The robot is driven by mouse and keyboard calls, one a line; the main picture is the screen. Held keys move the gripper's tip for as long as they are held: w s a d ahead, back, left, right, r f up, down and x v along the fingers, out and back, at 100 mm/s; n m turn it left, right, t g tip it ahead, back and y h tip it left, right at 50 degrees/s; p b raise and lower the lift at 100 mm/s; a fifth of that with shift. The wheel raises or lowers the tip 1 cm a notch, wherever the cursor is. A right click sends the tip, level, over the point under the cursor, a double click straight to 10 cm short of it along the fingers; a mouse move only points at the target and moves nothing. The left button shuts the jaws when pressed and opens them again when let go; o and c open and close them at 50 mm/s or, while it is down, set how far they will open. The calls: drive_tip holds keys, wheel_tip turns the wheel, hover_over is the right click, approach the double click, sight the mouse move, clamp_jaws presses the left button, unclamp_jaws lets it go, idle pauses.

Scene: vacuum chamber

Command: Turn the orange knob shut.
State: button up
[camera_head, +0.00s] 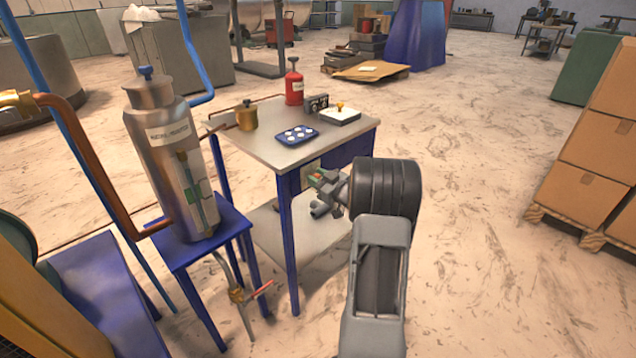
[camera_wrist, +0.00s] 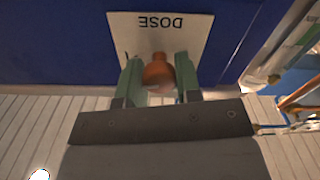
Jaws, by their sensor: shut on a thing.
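The orange knob (camera_wrist: 158,70) is in the wrist view, in front of a pale plate marked DOSE (camera_wrist: 158,24), whose lettering is upside down there. The plate is on a blue panel (camera_wrist: 55,40). My gripper (camera_wrist: 158,78) has its two green fingers on either side of the knob and is shut on it. In the head view my gripper (camera_head: 318,182) is at the front of the blue-legged table, just below its top. The knob is hidden or too small to make out there. I cannot tell how far the knob is turned.
The table (camera_head: 255,147) holds a blue tray (camera_head: 297,135), a red bottle (camera_head: 294,85), a brass pot (camera_head: 246,116) and a white-topped box (camera_head: 340,116). A steel cylinder (camera_head: 165,140) with pipes stands left. Cardboard boxes (camera_head: 592,150) are at right.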

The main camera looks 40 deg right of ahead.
drive_tip(key=n+b, duration=0.4)
drive_tip(key=shift+f+n, duration=0.25)
drive_tip(key=shift+n, duration=0.15)
drive_tip(key=n+b, duration=0.3)
drive_tip(key=b, duration=0.1)
drive_tip(key=shift+a+n, duration=0.1)
drive_tip(key=shift+n, duration=0.2)
drive_tip(key=n+b, duration=0.5)
drive_tip(key=shift+n+b, duration=0.85)
drive_tip(key=shift+n, duration=0.15)
drive_tip(key=shift+r, duration=0.1)
drive_tip(key=o, duration=0.9)
